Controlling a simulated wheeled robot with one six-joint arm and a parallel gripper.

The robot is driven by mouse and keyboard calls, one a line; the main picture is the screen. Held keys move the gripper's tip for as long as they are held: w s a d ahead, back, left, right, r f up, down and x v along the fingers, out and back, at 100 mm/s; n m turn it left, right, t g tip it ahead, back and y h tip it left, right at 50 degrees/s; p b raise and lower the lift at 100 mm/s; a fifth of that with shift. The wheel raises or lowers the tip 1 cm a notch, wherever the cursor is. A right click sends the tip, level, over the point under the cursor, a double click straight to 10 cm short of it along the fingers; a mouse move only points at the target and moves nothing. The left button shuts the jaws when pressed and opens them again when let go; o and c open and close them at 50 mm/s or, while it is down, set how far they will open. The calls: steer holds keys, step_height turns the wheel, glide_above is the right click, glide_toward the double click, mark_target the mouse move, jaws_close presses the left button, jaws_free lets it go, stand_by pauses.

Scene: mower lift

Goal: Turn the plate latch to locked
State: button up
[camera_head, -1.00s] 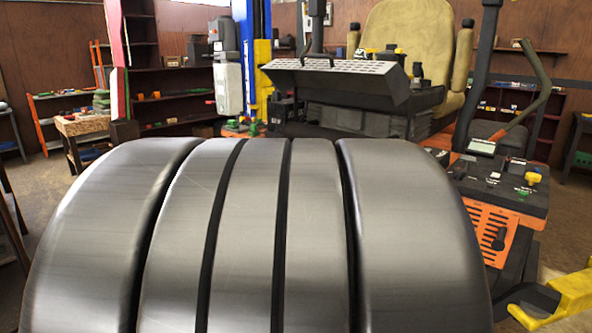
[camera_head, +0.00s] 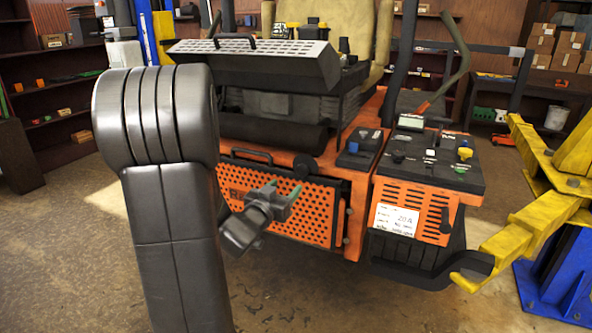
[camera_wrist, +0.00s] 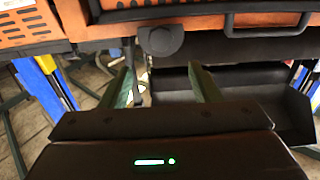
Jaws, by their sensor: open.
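The orange perforated plate (camera_head: 240,205), with a black bar handle (camera_head: 250,155) along its top, is on the front of the mower. A dark rounded knob (camera_head: 303,166) beside the plate's top right corner looks like the plate latch. The knob (camera_wrist: 160,40) also shows in the wrist view, apart from the fingers; its locked or unlocked position cannot be read. My gripper (camera_head: 283,191) is in front of the plate, below and left of the knob in the head view. In the wrist view my gripper (camera_wrist: 160,76) has its two green fingers apart, with nothing between them.
A yellow lift arm (camera_head: 510,240) is at the right. A sloped dark cover (camera_head: 262,60) overhangs above. The floor in front is clear.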

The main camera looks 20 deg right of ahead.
mark_target(301, 171)
steer(key=p+x, duration=0.1)
steer(key=x, duration=1)
steer(key=shift+a+p, duration=0.1)
steer(key=shift+p, duration=0.2)
steer(key=c, duration=1)
